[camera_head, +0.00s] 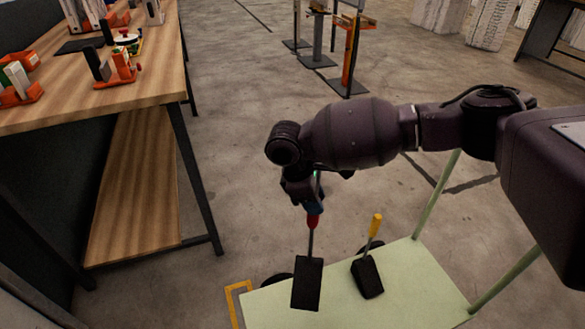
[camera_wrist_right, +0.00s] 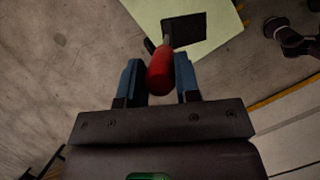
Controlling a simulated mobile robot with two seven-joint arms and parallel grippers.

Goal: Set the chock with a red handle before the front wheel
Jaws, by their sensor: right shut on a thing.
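My right gripper (camera_head: 312,206) is shut on the red handle (camera_head: 313,221) of a black chock (camera_head: 307,284). The chock hangs below on a thin dark rod, in front of the pale green cart deck's left part; I cannot tell whether it touches the deck. In the right wrist view the red handle (camera_wrist_right: 160,76) lies between the blue fingers, with the black block (camera_wrist_right: 185,30) beyond. A second black chock with a yellow handle (camera_head: 376,225) stands on the deck. Dark wheels (camera_head: 277,280) show partly at the cart's far edge, mostly hidden under it. My left gripper is not in view.
The pale green cart (camera_head: 415,285) has green posts at its right side. A yellow floor marking (camera_head: 233,300) lies left of it. A wooden workbench (camera_head: 150,85) with orange fixtures stands at left. Stands with dark bases (camera_head: 347,84) are at the back. The floor between is clear.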

